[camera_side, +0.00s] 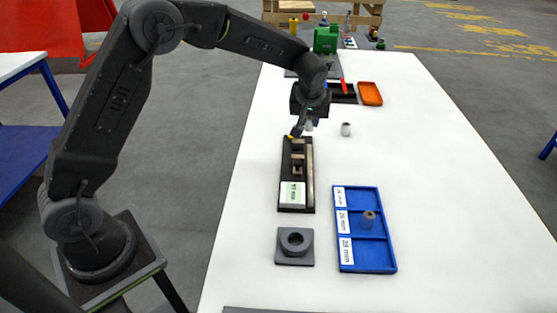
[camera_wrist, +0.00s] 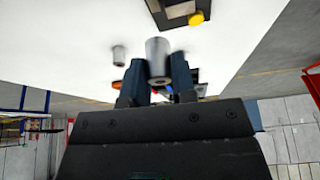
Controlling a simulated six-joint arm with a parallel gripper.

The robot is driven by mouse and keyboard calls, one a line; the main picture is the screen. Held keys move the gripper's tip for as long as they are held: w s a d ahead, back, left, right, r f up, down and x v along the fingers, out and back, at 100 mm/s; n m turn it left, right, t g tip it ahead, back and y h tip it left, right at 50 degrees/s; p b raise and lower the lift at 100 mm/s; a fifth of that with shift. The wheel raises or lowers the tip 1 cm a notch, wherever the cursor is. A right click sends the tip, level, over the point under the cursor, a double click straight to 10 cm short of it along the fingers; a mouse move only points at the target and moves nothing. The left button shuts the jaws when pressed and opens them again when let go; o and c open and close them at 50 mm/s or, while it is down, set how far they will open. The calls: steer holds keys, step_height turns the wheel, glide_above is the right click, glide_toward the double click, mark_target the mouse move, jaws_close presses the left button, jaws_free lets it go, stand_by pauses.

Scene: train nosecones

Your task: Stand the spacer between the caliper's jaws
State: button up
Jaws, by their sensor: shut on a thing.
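My gripper (camera_side: 306,126) is shut on a grey cylindrical spacer (camera_wrist: 158,57). In the wrist view the spacer sits between the two blue-grey fingers. In the side view it shows as a small pale piece (camera_side: 309,126) under the wrist, by the far end of the caliper. The caliper (camera_side: 296,174) is a dark base with tan jaws, a yellow knob at its far end and a white label at its near end. Part of it with the yellow knob shows at the top of the wrist view (camera_wrist: 180,14). The spacer is outside the jaws.
Another grey spacer (camera_side: 346,129) stands on the white table (camera_side: 420,150), right of my gripper. A grey block with a ring (camera_side: 295,246) lies nearer. An orange tray (camera_side: 370,94) is behind.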

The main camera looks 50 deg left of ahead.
mark_target(375, 178)
steer(key=s+f+m+h, duration=0.1)
steer(key=s+m, duration=0.1)
steer(key=s, duration=0.2)
steer(key=s+a+f+m, duration=0.1)
steer(key=s+m, duration=0.1)
steer(key=s, duration=0.2)
steer(key=s+f+m+t+h, duration=0.1)
steer(key=s+m, duration=0.2)
steer(key=s, duration=0.1)
steer(key=shift+a+f+h, duration=0.2)
steer(key=shift+f+h, duration=0.1)
steer(key=shift+f, duration=0.1)
steer(key=shift+s+a+f+m, duration=0.2)
steer(key=shift+s+m, duration=0.1)
steer(key=shift+s, duration=0.3)
steer(key=shift+w+d, duration=0.1)
